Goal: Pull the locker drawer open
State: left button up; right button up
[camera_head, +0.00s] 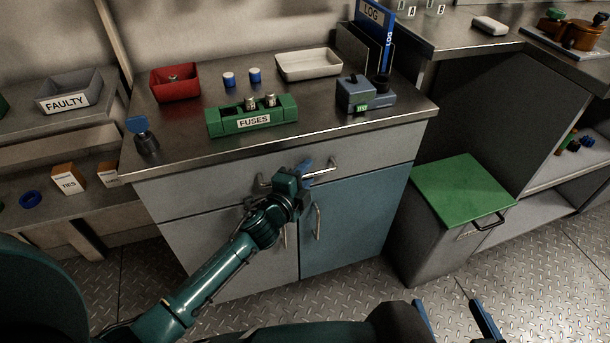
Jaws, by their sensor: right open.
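The locker drawer (377,152) is a wide grey front under the steel worktop, and it looks flush with the cabinet. Its metal bar handle (330,166) runs across the middle, partly hidden behind my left gripper. My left gripper (318,170), with blue fingers, is at the handle. I cannot tell whether its fingers are closed around the bar or only beside it. My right gripper (455,318) is open and empty, low at the bottom edge over the floor, well away from the drawer.
Below the drawer are a grey door and a blue door (355,215) with upright handles. A grey bin with a green lid (465,190) stands to the right. The worktop holds a green fuses tray (225,128) and a red bin (175,90). Tread-plate floor (350,280) in front is clear.

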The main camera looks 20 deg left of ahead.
pick_arm(q)
jog(key=shift+c, duration=0.4)
jog(key=c, duration=0.6)
grip_shut()
pick_arm(e)
jog(key=shift+s+f, duration=0.1)
pick_arm(q)
jog(key=shift+s, duration=0.1)
